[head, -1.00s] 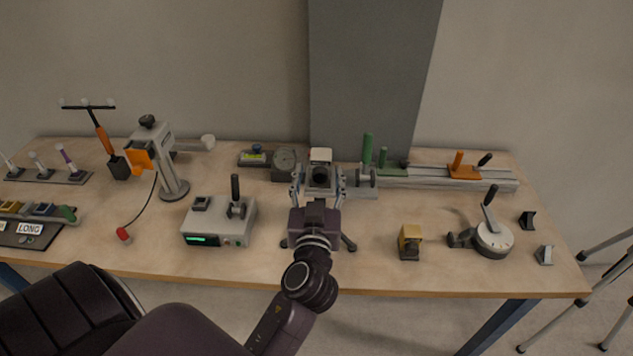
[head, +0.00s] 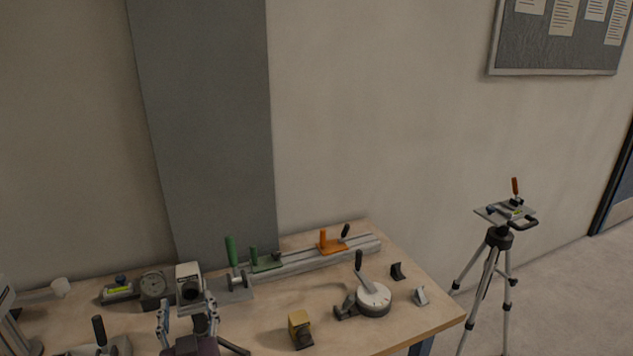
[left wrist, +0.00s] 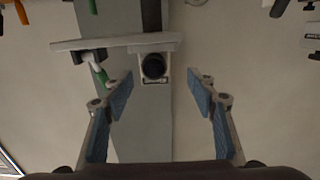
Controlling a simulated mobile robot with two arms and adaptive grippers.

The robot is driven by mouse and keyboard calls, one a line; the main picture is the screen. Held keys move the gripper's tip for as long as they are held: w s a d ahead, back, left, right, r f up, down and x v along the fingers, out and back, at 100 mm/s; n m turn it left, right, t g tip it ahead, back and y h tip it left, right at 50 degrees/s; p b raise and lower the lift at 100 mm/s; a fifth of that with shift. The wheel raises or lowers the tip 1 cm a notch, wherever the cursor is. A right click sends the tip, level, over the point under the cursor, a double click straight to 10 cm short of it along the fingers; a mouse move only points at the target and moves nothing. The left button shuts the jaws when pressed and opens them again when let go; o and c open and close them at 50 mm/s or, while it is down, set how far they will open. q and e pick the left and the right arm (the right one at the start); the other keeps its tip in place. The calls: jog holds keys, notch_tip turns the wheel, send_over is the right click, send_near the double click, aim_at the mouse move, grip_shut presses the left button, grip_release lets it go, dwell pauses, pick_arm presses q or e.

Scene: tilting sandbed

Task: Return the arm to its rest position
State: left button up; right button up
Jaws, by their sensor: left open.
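My left gripper (head: 187,318) is at the bottom of the head view, over the front part of the workbench (head: 255,335). Its two blue-padded fingers are spread apart with nothing between them; they also show in the left wrist view (left wrist: 161,97). A white box-shaped device with a dark round lens (head: 190,287) stands just beyond the fingers. It shows between and beyond the fingertips in the left wrist view (left wrist: 153,67), apart from them. Most of my left arm is below the head view. My right gripper is in neither view.
A green-handled lever (head: 231,252), a rail with an orange clamp (head: 330,245), a yellow block (head: 299,325) and a round dial with a lever (head: 373,298) are on the bench. A tripod with a plate (head: 498,240) stands on the floor to the right.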

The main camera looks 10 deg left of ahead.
pick_arm(q)
jog(key=s+d+f+m+g+h, duration=0.2)
jog(key=s+f+g+h, duration=0.3)
jog(key=s+f, duration=0.75)
jog(key=s+d+f+m+g+h, duration=0.2)
jog(key=s+d+f+m+g, duration=0.1)
jog(key=s+d+f, duration=0.3)
jog(key=s+d+f+m+g+h, duration=0.25)
jog(key=s+d+g, duration=0.2)
jog(key=s, duration=0.35)
notch_tip(320, 180, down, 25)
jog(key=s, duration=0.1)
jog(key=s+a+f+g, duration=0.1)
jog(key=s+a+f, duration=0.2)
jog(key=s+f, duration=1.4)
jog(key=shift+s+f+m, duration=0.15)
jog(key=shift+s+m, duration=0.2)
jog(key=shift+m, duration=0.1)
jog(key=shift+o, duration=0.4)
jog(key=shift+a+g+y, duration=0.1)
jog(key=shift+g+y, duration=0.15)
